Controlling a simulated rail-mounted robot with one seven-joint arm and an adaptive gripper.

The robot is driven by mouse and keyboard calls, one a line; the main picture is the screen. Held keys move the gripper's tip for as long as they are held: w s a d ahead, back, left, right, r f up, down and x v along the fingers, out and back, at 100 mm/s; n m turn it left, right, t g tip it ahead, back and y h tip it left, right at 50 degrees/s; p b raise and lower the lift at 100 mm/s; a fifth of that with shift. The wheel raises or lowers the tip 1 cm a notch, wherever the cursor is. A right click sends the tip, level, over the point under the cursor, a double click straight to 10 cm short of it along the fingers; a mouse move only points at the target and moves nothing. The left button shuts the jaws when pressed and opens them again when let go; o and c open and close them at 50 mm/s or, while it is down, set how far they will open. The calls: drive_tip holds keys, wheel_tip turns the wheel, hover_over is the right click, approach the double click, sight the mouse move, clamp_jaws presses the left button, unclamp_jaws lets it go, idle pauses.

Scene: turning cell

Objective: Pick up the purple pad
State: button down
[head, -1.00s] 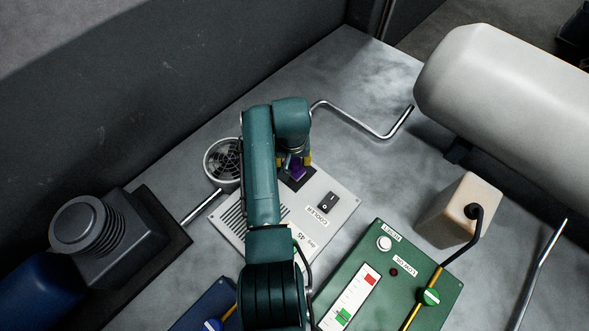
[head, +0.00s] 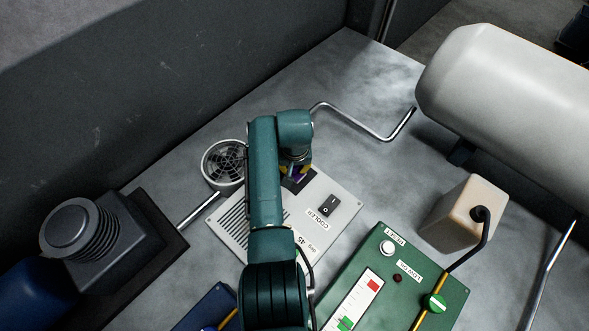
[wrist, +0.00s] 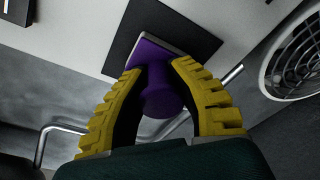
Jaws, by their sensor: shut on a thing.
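The purple pad (wrist: 160,92) has a rounded purple knob and a flat base with a pale edge. In the wrist view it sits between the two yellow ridged fingers of my gripper (wrist: 158,75), which are shut on its knob. Behind the pad is a black square (wrist: 194,32) on the light panel; I cannot tell whether the pad touches it. In the head view only a little purple of the pad (head: 299,172) shows below my gripper (head: 298,170), and my arm hides most of it.
The light cooler panel (head: 343,207) carries a black rocker switch (head: 330,205). A round fan (head: 223,162) is left of my arm. A bent metal rod (head: 365,126) lies behind it. A green control box (head: 395,265) and a beige block (head: 463,208) stand to the right.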

wheel_tip(320, 180, up, 10)
drive_tip(key=p, duration=0.3)
drive_tip(key=c, duration=1.5)
unclamp_jaws()
clamp_jaws()
